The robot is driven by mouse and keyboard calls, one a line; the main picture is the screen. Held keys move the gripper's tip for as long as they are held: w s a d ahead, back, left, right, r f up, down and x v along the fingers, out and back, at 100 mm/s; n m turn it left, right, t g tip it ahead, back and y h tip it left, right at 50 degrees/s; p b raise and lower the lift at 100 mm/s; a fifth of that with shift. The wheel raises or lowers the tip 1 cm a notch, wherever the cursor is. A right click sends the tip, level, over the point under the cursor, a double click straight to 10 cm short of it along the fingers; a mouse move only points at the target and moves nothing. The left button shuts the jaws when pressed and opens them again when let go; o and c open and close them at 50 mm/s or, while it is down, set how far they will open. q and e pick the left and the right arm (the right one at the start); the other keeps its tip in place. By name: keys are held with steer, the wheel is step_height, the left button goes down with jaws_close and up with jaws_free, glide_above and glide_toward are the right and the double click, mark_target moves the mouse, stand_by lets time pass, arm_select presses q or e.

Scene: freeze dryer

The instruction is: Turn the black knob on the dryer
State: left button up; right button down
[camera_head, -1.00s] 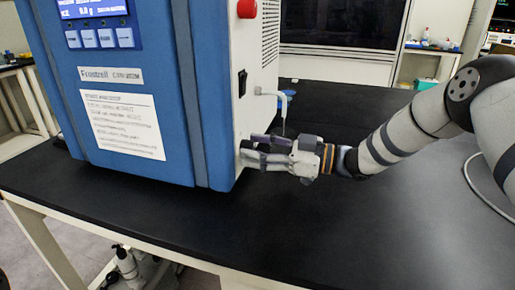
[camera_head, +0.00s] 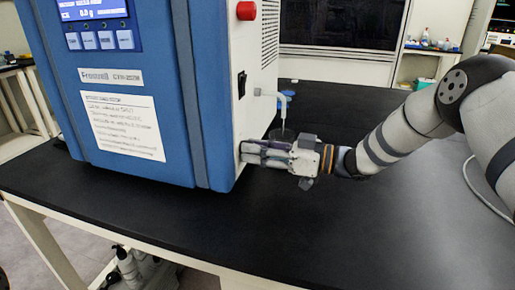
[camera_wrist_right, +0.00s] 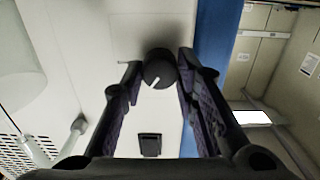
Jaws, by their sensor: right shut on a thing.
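The blue and white freeze dryer (camera_head: 130,105) stands on the black table at the left in the head view. The black knob (camera_wrist_right: 159,70) shows in the right wrist view on the dryer's pale side panel, with a white pointer line slanting on its face. My right gripper (camera_wrist_right: 160,75) has its two fingers on either side of the knob, shut on it. In the head view the right gripper (camera_head: 250,152) is at the lower part of the dryer's right side, and the knob is hidden there. My left gripper is not in view.
A black power switch (camera_head: 242,84) and a white hose fitting (camera_head: 268,93) are on the dryer's side above my gripper. A red button (camera_head: 246,10) sits higher up. The black table top (camera_head: 340,220) is clear at the front right.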

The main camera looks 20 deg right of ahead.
steer(key=m, duration=1)
steer(key=shift+w+m, duration=0.1)
steer(key=shift+m, duration=0.3)
stand_by(0.3)
steer(key=c, duration=1.2)
jaws_free()
steer(key=shift+c, duration=0.2)
steer(key=v, duration=1.2)
